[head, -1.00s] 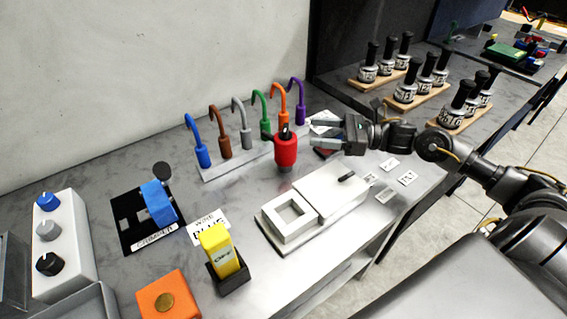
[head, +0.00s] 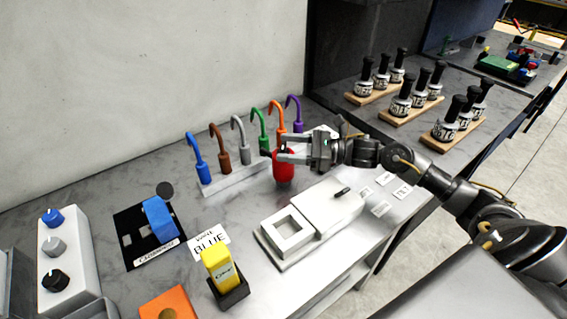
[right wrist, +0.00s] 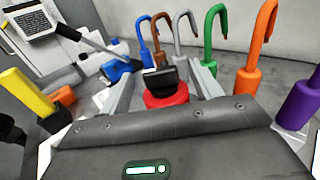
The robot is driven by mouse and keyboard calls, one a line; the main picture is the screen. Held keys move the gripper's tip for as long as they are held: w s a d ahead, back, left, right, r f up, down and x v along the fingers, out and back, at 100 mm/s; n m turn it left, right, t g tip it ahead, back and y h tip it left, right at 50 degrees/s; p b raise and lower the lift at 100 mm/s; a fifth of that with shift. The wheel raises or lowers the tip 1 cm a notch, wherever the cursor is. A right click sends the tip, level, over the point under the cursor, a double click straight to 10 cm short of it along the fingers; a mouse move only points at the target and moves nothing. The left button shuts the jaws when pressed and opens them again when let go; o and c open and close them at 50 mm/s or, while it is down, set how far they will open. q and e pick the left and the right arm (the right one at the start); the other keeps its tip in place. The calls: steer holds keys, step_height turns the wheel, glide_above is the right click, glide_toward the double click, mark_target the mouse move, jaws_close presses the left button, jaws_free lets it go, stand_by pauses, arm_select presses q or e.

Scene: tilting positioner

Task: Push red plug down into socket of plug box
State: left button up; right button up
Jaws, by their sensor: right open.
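The red plug (head: 284,170) stands upright behind the white box in the head view. It also shows in the right wrist view (right wrist: 166,98), with its black top between my fingers. The white box (head: 326,205), which I take as the plug box, has a square opening (head: 288,231) at its left end. My right gripper (head: 290,150) is open, with its fingers around the top of the red plug; whether they touch it I cannot tell. The fingers hide part of the plug's top. My left gripper is not in view.
A rack with several coloured hooks (head: 238,178) stands just behind the plug. A yellow block in a black holder (head: 229,290), a blue clamp (head: 158,218) and a white knob panel (head: 65,265) are to the left. Black-handled stamps (head: 402,98) stand at the back right.

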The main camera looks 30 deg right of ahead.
mark_target(277, 151)
steer(key=p+x, duration=0.1)
steer(key=x, duration=0.2)
steer(key=shift+w+a+r, duration=0.1)
steer(key=shift+w+a, duration=0.1)
steer(key=shift+w, duration=0.05)
steer(key=shift+d, duration=0.1)
jaws_close()
